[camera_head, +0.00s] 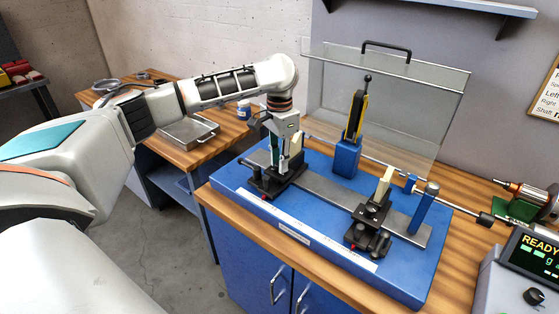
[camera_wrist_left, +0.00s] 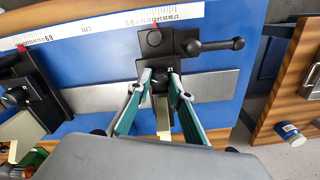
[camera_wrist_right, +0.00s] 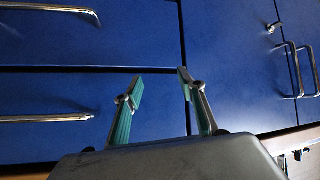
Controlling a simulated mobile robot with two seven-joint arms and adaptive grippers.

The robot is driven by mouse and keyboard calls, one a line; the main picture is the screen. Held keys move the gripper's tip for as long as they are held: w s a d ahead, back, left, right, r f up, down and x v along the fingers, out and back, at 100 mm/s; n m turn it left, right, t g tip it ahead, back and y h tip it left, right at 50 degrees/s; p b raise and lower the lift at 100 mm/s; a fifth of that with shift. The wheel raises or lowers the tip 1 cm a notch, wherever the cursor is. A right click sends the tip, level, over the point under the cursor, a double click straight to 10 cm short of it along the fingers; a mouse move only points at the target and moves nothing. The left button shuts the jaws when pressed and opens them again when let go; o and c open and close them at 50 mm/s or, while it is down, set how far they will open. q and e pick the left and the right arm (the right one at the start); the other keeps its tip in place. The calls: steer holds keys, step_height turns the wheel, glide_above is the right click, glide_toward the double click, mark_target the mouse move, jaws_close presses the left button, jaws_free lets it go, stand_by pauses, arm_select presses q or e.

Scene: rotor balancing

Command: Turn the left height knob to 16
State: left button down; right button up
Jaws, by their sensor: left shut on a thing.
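The left support (camera_head: 268,189), a black block with a pale upright piece, stands on the grey rail of the blue balancing bench. My left gripper (camera_head: 284,168) reaches down over it from above. In the left wrist view its green-padded fingers (camera_wrist_left: 160,85) close around a dark round knob at the support's top; the knob is largely hidden between the fingertips. No height number can be read clearly. A side knob (camera_wrist_left: 238,43) sticks out of the same support. My right gripper (camera_wrist_right: 161,77) is open and empty in front of blue cabinet fronts.
The right support (camera_head: 370,222) stands along the same rail (camera_head: 325,193). A blue post with a black and yellow tool (camera_head: 347,155) and a raised clear guard (camera_head: 400,100) stand behind. A display box (camera_head: 530,265) reading READY is at right.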

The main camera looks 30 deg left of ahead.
arm_select(q)
steer(key=c, duration=1.8)
jaws_free()
steer(key=shift+r, duration=0.1)
step_height(320, 180, up, 12)
steer(key=shift+f, duration=0.1)
